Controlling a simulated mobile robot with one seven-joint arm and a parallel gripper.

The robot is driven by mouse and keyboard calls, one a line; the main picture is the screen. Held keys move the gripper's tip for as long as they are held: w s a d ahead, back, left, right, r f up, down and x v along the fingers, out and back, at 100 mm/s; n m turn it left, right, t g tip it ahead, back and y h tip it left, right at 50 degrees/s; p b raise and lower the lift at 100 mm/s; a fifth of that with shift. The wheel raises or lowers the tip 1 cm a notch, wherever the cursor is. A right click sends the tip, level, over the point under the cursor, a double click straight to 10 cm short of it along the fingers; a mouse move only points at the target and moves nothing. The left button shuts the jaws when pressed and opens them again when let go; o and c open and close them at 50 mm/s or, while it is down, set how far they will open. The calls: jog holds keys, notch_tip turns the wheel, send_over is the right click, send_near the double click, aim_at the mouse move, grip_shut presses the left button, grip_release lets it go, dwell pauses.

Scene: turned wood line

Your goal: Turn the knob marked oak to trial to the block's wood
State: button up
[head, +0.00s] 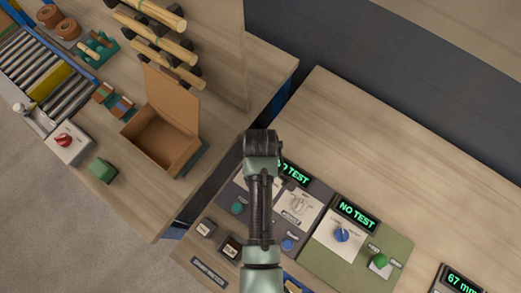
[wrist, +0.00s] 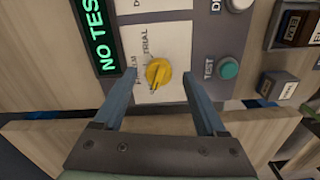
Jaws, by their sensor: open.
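A yellow knob (wrist: 158,73) sits on a white plate in the wrist view. "TRIAL" is printed above it; a word at its left is only partly legible, and the setting it points to is unclear. My gripper (wrist: 158,80) is open, with one blue finger on each side of the knob and gaps between; I cannot tell their height above the panel. A "NO TEST" display (wrist: 96,38) lights green beside the plate. In the head view my arm hides the knob and gripper. I cannot identify the wood block.
A green TEST button (wrist: 228,68) is right of the knob. A green panel (head: 315,262) carries a blue knob (head: 342,235) and a green button (head: 380,261). An open cardboard box (head: 158,140) stands on the left bench. Bare tabletop (head: 400,150) lies at upper right.

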jog(key=shift+f, duration=0.85)
grip_shut()
